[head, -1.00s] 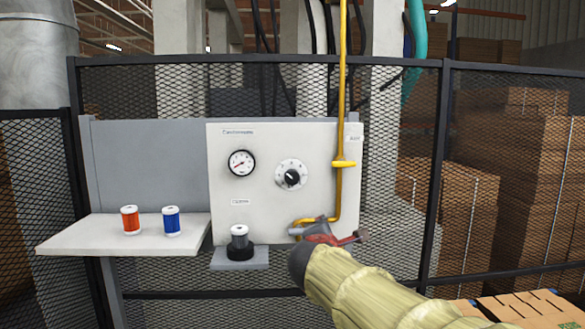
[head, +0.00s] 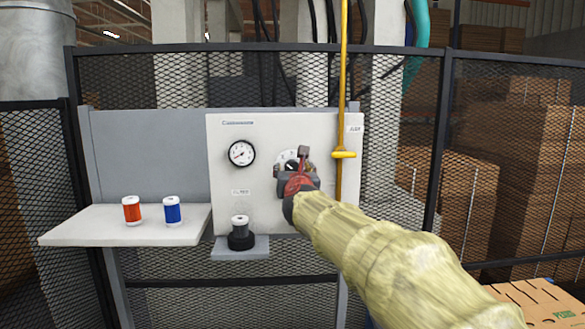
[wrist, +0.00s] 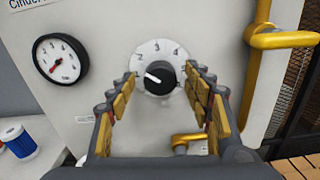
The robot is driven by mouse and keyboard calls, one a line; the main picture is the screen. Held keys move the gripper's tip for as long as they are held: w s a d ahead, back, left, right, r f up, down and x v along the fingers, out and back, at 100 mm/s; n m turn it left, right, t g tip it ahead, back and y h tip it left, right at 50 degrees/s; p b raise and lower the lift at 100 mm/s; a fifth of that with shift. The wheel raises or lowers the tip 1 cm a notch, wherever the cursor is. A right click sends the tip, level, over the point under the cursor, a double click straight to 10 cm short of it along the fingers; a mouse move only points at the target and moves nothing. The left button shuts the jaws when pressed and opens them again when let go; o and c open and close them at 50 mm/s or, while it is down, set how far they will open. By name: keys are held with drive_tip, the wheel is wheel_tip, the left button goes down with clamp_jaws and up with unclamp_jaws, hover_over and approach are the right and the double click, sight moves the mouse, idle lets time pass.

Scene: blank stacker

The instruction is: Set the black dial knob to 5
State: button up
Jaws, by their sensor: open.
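The black dial knob (wrist: 159,77) sits on a round white dial plate on the pale panel. Its white pointer mark points left and slightly up in the wrist view, below the 2; the figures 2, 3 and 4 are readable above the knob. My gripper (wrist: 162,82) is open, with one finger on each side of the knob and the knob between the tips in this view. Whether the fingers touch it cannot be told. In the head view my gripper (head: 296,172) covers most of the dial (head: 288,156).
A round gauge (head: 242,153) is left of the dial. A yellow pipe with a valve handle (head: 343,154) runs close on its right. Orange (head: 131,211) and blue (head: 172,211) canisters stand on a shelf; a dark one (head: 240,232) stands below the panel.

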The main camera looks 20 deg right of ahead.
drive_tip(key=shift+x, duration=0.85)
drive_tip(key=shift+c, duration=1.3)
drive_tip(key=c, duration=0.9)
